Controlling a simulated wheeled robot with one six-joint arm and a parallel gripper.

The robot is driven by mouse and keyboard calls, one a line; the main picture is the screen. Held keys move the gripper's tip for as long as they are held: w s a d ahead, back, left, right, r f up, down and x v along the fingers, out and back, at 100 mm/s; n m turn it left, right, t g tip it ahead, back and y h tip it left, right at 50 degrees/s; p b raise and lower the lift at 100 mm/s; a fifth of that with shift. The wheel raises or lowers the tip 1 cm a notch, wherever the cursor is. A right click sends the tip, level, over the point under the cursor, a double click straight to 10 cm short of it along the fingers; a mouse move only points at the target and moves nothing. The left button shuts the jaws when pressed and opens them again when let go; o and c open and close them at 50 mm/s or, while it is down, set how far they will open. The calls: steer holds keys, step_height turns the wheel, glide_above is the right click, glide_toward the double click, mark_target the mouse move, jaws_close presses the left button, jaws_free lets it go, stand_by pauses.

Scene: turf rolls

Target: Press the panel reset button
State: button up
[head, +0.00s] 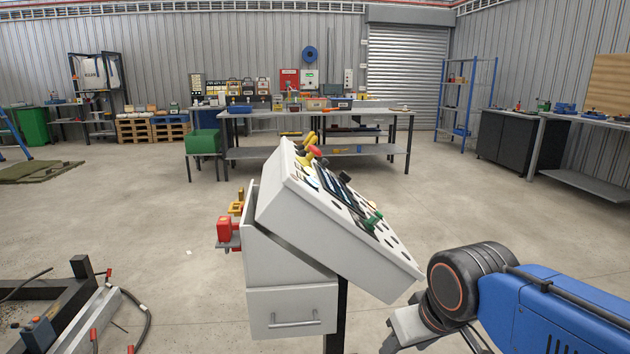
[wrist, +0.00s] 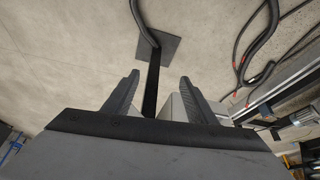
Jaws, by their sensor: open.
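The control panel (head: 330,215) is a white console with a sloped top face, standing on a dark post in the middle of the head view. Its face is seen edge-on, with a red knob (head: 315,151), yellow parts (head: 311,138), a green knob (head: 373,220) and several dark round spots. I cannot tell which one is the reset button. My gripper (wrist: 159,77) is open and empty in the wrist view, pointing down at the floor. In the head view my wrist is low, right of the panel's near corner, apart from the face; the fingers are not clear there.
A drawer box (head: 292,310) sits under the panel, and a red part (head: 224,229) sticks out on its left. A dark frame with hoses (head: 75,305) lies at lower left. A workbench (head: 315,115) stands behind. The floor right of the panel is clear.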

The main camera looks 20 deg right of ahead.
jaws_close()
stand_by(1.7)
